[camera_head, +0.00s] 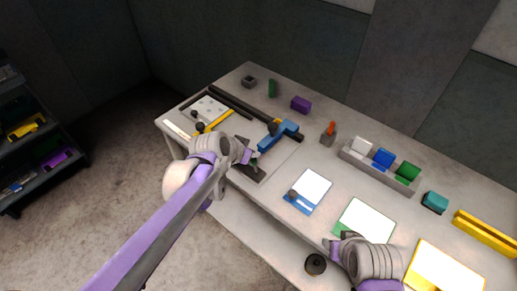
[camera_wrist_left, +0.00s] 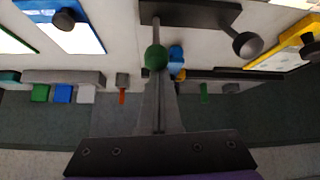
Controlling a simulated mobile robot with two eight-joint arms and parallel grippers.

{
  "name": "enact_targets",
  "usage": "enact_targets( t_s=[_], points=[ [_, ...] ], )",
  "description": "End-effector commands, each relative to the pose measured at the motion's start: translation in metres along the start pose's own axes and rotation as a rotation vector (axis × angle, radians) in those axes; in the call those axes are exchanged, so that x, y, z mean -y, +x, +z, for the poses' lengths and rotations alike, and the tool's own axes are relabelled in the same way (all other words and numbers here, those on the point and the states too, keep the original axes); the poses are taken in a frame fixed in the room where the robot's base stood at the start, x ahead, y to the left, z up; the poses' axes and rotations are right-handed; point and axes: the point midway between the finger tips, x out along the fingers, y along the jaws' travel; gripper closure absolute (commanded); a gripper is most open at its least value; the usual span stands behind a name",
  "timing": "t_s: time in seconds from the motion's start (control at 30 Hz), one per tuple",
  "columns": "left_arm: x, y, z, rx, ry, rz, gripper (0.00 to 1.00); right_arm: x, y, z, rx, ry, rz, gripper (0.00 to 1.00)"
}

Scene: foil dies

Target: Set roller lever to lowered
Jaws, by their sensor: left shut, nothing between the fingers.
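My left gripper (camera_head: 251,158) is over the near left part of the table, fingers shut and empty. In the left wrist view its fingers (camera_wrist_left: 159,95) meet along a thin seam, with a green ball knob (camera_wrist_left: 156,57) just beyond or at the tips; I cannot tell whether they touch. A dark bar or plate (camera_wrist_left: 190,12) and a black knob (camera_wrist_left: 248,45) are beside the green knob. Behind is a blue T-shaped part (camera_head: 280,134), near a long dark bar (camera_head: 240,104). I cannot tell for sure which part is the roller lever. My right gripper (camera_head: 345,243) is partly visible near the front edge, its fingers unclear.
A yellow bar (camera_head: 215,121) with a black knob lies at the left. A grey rack (camera_head: 378,169) holds white, blue and green blocks. Blue-edged (camera_head: 310,188) and green-edged (camera_head: 364,219) sheets lie in front. An orange-topped block (camera_head: 330,132) stands further back. A shelf (camera_head: 38,150) is at the far left.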

Motion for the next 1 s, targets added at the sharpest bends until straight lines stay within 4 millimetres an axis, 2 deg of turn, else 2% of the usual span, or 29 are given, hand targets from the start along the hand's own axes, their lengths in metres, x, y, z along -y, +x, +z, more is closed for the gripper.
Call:
enact_targets(
  t_s=[0.4, 1.0],
  points=[
    [0.004, -0.013, 0.024, 0.004, 0.0, 0.0, 1.0, 0.0, 0.001, 0.001, 0.001, 0.0, 0.0, 0.5],
    [0.005, -0.015, 0.035, 0.012, 0.004, -0.001, 1.0, 0.0, 0.002, 0.002, 0.002, 0.0, 0.0, 0.5]
  ],
)
